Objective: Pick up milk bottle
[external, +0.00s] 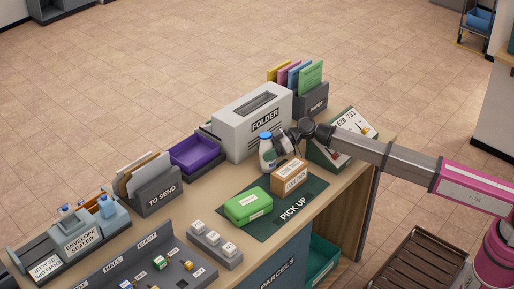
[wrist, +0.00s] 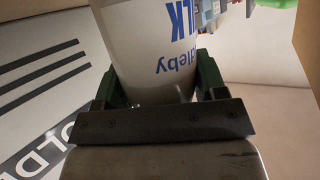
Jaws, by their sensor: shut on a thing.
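The milk bottle (external: 267,153) is white with a blue cap and stands upright in the external view, in front of the grey folder machine. In the wrist view its white body (wrist: 160,45) with blue lettering fills the space between the dark green fingers. My gripper (external: 276,147) reaches in from the right and is shut on the bottle. In the wrist view my gripper (wrist: 155,85) has a finger on each side of it. I cannot tell whether the bottle's base touches the counter; the cardboard box partly hides that area.
A cardboard box (external: 289,176) and a green package (external: 248,206) sit on the dark green pick-up mat (external: 313,190), close to the bottle. The folder machine (external: 240,138) stands right behind the bottle. A purple tray (external: 197,153) is further left. A sign board (external: 333,157) lies under my arm.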

